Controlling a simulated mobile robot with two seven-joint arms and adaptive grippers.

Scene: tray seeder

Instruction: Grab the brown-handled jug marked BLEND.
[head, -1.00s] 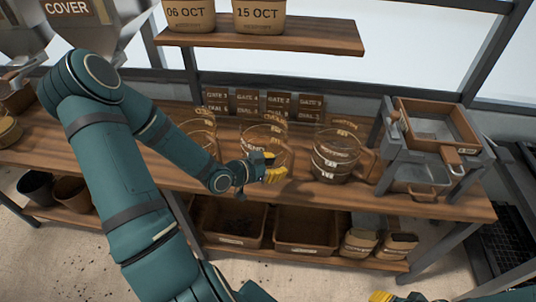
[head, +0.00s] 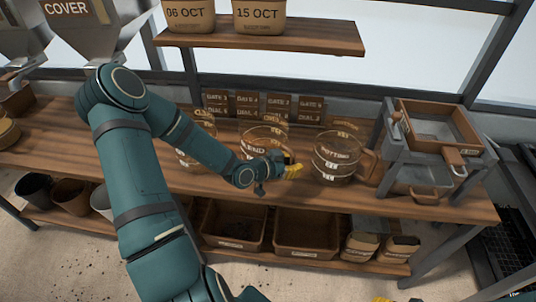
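The jug marked BLEND (head: 262,137) is clear, with a brown rim and pale lettering. It stands upright on the wooden bench, the middle one of three jugs. My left gripper (head: 293,171) is in front of its lower right side, with yellow fingertips pointing right. My gripper and wrist hide the jug's lower front and much of its handle side. I cannot tell whether the fingers touch the handle or how far apart they are. Only a small yellow tip of my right gripper (head: 380,299) shows at the bottom edge.
A similar jug (head: 335,158) with a brown handle stands close to the right of my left gripper. Another jug (head: 190,150) is behind my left forearm. A framed sieve stand (head: 385,150) stands at right.

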